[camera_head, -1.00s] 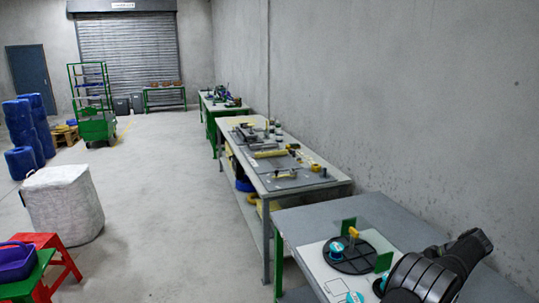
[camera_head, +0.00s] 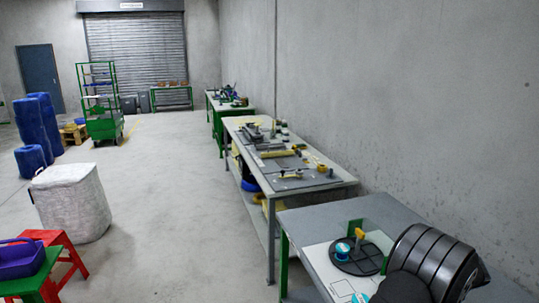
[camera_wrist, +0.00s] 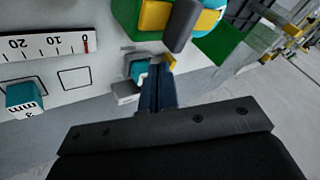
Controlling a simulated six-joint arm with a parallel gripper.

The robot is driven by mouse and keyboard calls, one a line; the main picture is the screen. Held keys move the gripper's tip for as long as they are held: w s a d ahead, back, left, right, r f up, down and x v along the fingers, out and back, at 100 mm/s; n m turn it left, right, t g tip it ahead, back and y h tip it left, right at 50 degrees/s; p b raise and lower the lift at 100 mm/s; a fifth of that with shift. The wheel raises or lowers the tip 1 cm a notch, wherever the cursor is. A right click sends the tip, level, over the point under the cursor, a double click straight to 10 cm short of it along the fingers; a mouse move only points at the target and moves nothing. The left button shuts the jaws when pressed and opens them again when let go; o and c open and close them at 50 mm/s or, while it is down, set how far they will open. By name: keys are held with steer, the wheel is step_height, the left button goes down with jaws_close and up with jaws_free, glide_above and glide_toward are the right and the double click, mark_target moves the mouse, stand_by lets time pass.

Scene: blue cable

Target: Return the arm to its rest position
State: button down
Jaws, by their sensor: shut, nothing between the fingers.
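My gripper (camera_wrist: 157,88) shows in the wrist view with its narrow dark fingers together and nothing between them. A cyan piece (camera_wrist: 139,70) shows just behind the fingertips; I cannot tell whether they touch. In the head view my dark arm is folded over the near right of the front bench (camera_head: 310,222), and its gripper cannot be made out there. No blue cable can be made out.
In the wrist view a ruler strip (camera_wrist: 45,46) and a cyan block marked 3 mm (camera_wrist: 25,100) lie at the left. A green block with yellow (camera_wrist: 205,20) is close above the fingers. The concrete wall (camera_head: 420,120) runs along the right of the benches.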

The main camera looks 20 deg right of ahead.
steer(key=shift+s+a+f+m+h, duration=0.1)
steer(key=shift+s+a+m+h, duration=0.2)
steer(key=shift+s+m+h, duration=0.4)
steer(key=s+m, duration=0.1)
steer(key=s+a+m+h, duration=0.1)
steer(key=s, duration=0.1)
steer(key=s+m+g, duration=0.1)
steer(key=s, duration=0.1)
steer(key=shift+s+a, duration=0.15)
steer(key=shift+s, duration=0.1)
steer(key=v, duration=0.9)
steer(key=shift+a, duration=0.15)
steer(key=c, duration=2.2)
jaws_free()
steer(key=shift+w, duration=0.15)
steer(key=c, duration=0.7)
jaws_free()
steer(key=o, duration=0.7)
steer(key=shift+s+a+r, duration=0.4)
steer(key=shift+a+r, duration=0.4)
steer(key=shift+r, duration=0.05)
steer(key=s+a+r+m+g+y, duration=0.2)
steer(key=s+a+r, duration=0.1)
steer(key=a, duration=0.1)
steer(key=x, duration=0.9)
steer(key=shift+f, duration=0.3)
